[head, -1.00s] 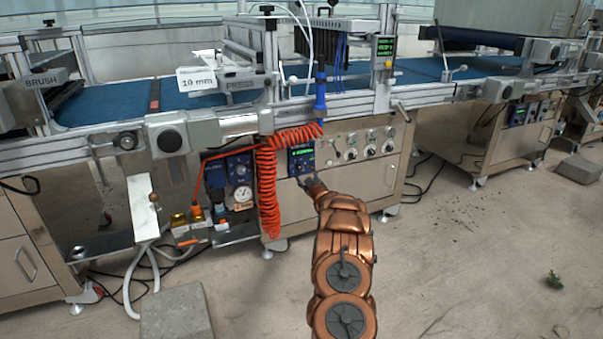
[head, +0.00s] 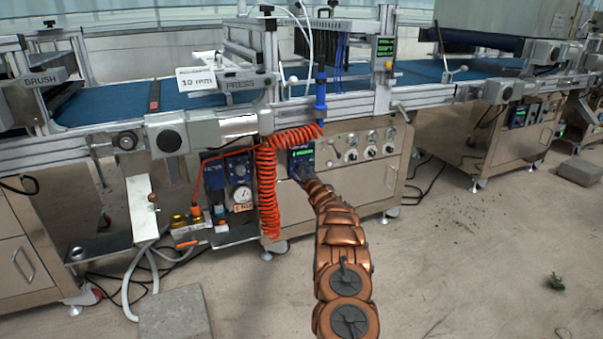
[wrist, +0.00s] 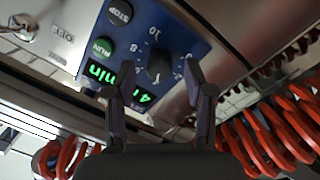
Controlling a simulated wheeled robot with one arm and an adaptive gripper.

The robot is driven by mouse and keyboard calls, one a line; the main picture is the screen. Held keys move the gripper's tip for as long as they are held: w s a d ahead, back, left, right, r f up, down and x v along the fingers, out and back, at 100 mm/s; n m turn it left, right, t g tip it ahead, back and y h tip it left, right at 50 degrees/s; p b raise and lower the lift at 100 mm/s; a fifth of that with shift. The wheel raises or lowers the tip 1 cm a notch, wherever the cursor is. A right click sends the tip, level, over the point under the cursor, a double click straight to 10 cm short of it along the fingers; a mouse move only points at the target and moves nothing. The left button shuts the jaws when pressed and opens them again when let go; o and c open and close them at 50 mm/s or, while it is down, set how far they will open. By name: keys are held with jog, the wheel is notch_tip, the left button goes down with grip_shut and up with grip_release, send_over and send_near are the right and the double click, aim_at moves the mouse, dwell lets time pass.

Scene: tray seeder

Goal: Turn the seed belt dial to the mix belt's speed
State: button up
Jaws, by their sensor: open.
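The seed belt dial (wrist: 160,66) is a black knob on a blue control box, with numbers around it, seen in the wrist view. The blue box (head: 301,153) also shows in the head view, on the front of the steel cabinet. My gripper (wrist: 149,84) is open, with one fingertip on either side of the dial; I cannot tell whether they touch it. A green display (wrist: 118,84) on the box is partly hidden by a finger. In the head view my gripper (head: 299,173) is at the box's lower edge, and the dial is hidden.
Coiled orange hose (head: 266,185) hangs just left of the box; coils also fill the wrist view's lower right. Several knobs (head: 352,155) line the cabinet to the right. Another blue box (head: 518,117) is on the right machine. A green-text display (head: 385,48) stands above the belt.

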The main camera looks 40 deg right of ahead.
grip_shut()
dwell(0.4)
jog(key=shift+r+m+p, duration=0.15)
jog(key=shift+m+p, duration=0.15)
jog(key=shift+p, duration=0.45)
